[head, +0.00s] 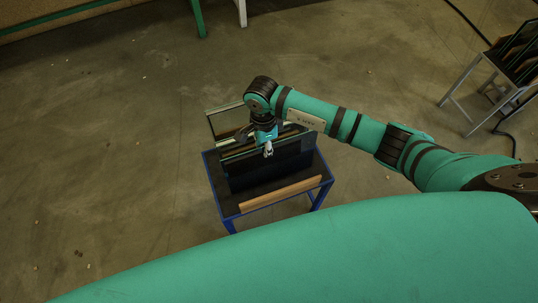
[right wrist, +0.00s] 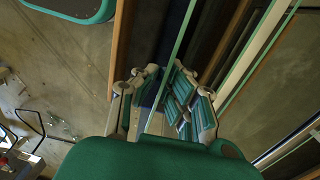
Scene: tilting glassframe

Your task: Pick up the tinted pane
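The tinted pane looks like the dark upright pane (head: 270,172) standing in a blue-framed rack in the head view. My right gripper (head: 268,150) is over its top edge, pointing down. In the right wrist view a pane's thin green edge (right wrist: 181,42) runs between the two fingers of my right gripper (right wrist: 165,98). The fingers are spread, one on each side of this edge, with a gap visible on the left side. Whether the right-hand finger touches the pane is unclear. My left gripper is not in view.
The blue rack (head: 225,207) has a wooden strip (head: 281,193) along its front. Other framed panes (head: 226,122) stand close behind the dark pane. A second rack (head: 466,88) with panes is at the far right. The concrete floor around is mostly clear.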

